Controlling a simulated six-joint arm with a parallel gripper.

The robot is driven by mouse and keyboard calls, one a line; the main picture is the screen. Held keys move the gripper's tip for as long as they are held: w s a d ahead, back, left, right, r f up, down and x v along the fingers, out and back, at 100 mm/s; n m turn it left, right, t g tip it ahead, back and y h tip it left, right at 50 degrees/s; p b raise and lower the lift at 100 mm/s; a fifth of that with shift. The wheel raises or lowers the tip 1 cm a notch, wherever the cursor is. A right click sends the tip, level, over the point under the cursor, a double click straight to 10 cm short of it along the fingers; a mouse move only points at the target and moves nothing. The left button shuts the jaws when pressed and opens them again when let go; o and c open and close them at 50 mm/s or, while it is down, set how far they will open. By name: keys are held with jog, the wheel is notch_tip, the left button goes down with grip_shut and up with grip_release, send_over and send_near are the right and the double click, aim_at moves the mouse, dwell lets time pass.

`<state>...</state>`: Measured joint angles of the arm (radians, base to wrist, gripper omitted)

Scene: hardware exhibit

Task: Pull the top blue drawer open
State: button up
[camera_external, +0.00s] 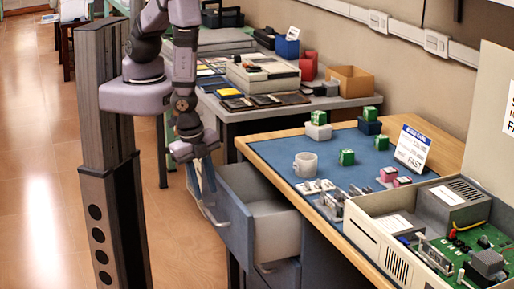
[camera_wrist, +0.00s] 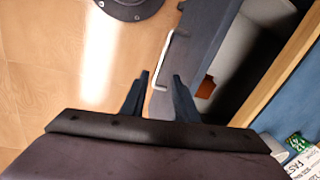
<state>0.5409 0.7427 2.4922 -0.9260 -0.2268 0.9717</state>
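The top blue drawer (camera_external: 240,226) stands pulled out from under the blue-topped desk, and its pale inside (camera_external: 272,225) shows. Its silver bar handle (camera_external: 212,214) is on the drawer front, facing left. In the wrist view, the drawer front (camera_wrist: 207,45) and handle (camera_wrist: 168,52) are at upper centre. My gripper (camera_external: 194,150) is above the drawer's front end. In the wrist view, its two dark fingers (camera_wrist: 161,76) are apart with nothing gripped. The handle appears between and beyond the fingertips; I cannot tell whether they touch it.
The desk (camera_external: 322,165) has a wooden edge and holds a white mug (camera_external: 305,165), green blocks, a sign (camera_external: 412,149) and an open electronics case (camera_external: 392,237). A grey table (camera_external: 290,107) stands behind. Floor (camera_external: 40,150) is clear on the left.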

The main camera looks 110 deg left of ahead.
aim_at(212, 216)
jog(key=shift+m, duration=1.1)
jog(key=shift+f, duration=0.1)
jog(key=shift+w+a+f+b, duration=0.15)
jog(key=shift+f+b, duration=0.55)
jog(key=shift+f, duration=0.45)
jog(key=shift+w+a+f+b, duration=0.2)
jog(key=shift+f+b, duration=0.55)
jog(key=shift+f, duration=0.45)
jog(key=shift+w+a+f+b, duration=0.15)
jog(key=shift+f+b, duration=0.55)
jog(key=shift+f, duration=0.45)
jog(key=shift+c, duration=0.7)
grip_shut()
